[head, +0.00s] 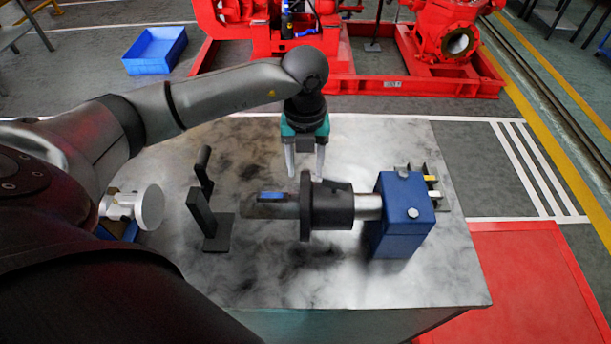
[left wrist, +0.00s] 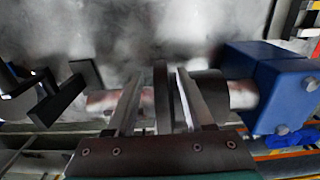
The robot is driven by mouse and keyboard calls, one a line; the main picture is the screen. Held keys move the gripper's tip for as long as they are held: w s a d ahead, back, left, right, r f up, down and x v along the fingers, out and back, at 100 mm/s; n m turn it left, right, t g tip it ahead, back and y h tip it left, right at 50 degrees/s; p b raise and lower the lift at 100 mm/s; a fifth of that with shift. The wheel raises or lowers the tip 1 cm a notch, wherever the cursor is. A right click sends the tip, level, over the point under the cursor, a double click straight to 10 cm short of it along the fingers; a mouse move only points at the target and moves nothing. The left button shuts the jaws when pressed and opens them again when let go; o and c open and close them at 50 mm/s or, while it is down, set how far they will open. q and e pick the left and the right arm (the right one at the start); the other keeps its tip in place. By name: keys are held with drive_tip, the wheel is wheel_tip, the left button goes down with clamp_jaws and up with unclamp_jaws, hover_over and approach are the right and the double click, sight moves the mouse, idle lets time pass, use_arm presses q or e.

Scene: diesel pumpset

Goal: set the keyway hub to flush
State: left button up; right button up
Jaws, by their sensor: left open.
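The dark keyway hub (head: 332,206), a wide flange with a narrower collar, sits around a horizontal silver shaft (head: 368,206). The shaft runs into a blue bearing block (head: 402,208). A blue key (head: 271,196) lies along the top of the shaft's free left end, left of the flange. My left gripper (head: 306,175) points down at the flange's upper edge, open. In the left wrist view the flange (left wrist: 161,95) shows between the two fingers (left wrist: 155,100), with gaps visible; I cannot tell how deep they reach. My right gripper is not in view.
A black stand with an upright handle (head: 208,218) stands left of the shaft end. The metal bench top (head: 300,275) is clear in front. Behind the bench are a red pumpset (head: 350,82) and a blue crate (head: 155,50) on the floor.

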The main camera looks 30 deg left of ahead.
use_arm(q)
drive_tip(key=shift+f, duration=2)
clamp_jaws()
